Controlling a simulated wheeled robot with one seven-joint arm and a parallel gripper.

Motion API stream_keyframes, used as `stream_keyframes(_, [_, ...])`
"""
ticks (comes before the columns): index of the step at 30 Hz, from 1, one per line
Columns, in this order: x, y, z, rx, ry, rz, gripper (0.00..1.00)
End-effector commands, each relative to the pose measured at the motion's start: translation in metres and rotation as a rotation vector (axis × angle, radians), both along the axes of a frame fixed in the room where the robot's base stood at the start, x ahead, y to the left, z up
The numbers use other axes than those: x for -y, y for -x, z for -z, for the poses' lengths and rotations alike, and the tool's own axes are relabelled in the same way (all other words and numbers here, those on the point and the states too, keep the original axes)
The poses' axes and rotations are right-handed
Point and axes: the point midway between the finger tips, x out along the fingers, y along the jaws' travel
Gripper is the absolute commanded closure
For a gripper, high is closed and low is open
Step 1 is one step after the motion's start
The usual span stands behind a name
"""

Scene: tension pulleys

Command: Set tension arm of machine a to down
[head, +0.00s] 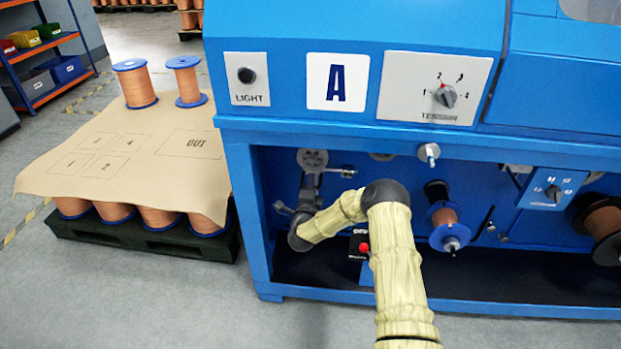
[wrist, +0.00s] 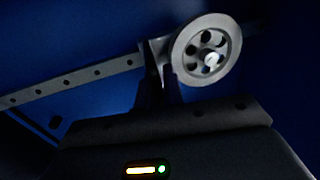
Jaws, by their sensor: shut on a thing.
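Machine A is a blue cabinet with a white plate marked A (head: 337,82). Its tension arm shows in the wrist view as a dark bar with a row of holes (wrist: 97,73), ending at a grey pulley wheel (wrist: 207,50). In the head view a grey pulley wheel (head: 312,159) shows at the upper left of the open bay. My gripper (head: 309,182) reaches up from below, just under that wheel. In the wrist view my gripper (wrist: 163,75) is shut on the bar beside the wheel. In the head view the bar is mostly hidden behind my gripper.
A tension dial (head: 446,96) and a light knob (head: 246,75) sit on the front panel. To the right in the bay are a copper spool (head: 445,216) and a small switch box (head: 553,190). A red button (head: 364,247) is close behind my arm. A spool pallet (head: 140,232) stands left.

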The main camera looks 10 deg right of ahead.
Motion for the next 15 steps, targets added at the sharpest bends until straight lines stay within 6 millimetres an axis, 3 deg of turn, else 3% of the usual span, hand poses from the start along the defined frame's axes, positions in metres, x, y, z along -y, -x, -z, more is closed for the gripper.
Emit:
stream_keyframes(1, [0.0,0.0,0.017,0.003,0.002,0.0,1.0])
stream_keyframes(9, [0.0,0.0,0.092,0.007,0.003,0.001,1.0])
stream_keyframes(15, [0.0,0.0,0.136,0.01,0.002,0.001,1.0])
